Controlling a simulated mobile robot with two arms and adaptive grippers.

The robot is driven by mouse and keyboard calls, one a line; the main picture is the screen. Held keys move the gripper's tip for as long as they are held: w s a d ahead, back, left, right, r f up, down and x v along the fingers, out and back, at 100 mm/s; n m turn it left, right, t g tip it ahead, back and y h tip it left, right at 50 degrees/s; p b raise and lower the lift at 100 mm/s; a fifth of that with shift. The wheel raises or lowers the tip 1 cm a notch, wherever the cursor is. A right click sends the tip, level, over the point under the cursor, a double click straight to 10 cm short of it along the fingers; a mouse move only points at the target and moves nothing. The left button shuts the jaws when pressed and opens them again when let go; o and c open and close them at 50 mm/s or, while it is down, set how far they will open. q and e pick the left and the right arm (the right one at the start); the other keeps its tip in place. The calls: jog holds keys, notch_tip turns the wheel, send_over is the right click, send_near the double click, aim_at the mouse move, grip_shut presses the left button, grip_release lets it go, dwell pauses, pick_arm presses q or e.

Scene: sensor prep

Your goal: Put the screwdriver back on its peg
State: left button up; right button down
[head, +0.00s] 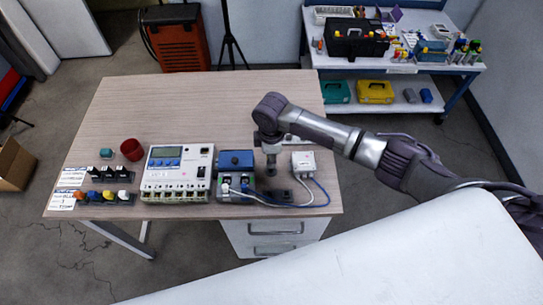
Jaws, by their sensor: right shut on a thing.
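My right gripper (270,166) points down over the right part of the wooden table, between the blue-topped device and the white box. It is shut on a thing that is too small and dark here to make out. I cannot pick out the screwdriver or its peg for certain. A pale, low object (292,138) lies behind the gripper, partly hidden by my arm. A small dark block (286,195) lies on the table just in front of the gripper. My left gripper is not in view.
The table (180,105) is clear at the back. Along its front stand a meter unit (178,178), a blue-topped device (236,160), a white box (303,161) with cables, a red cup (131,149) and coloured connectors (108,196). A shelf cart (420,66) stands at the back right.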

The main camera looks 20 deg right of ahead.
dwell(0.4)
jog(key=c, duration=0.9)
grip_release()
jog(key=shift+o, duration=0.6)
jog(key=shift+o, duration=0.4)
notch_tip(320, 180, up, 7)
jog(key=p, duration=0.7)
jog(key=shift+p, duration=0.35)
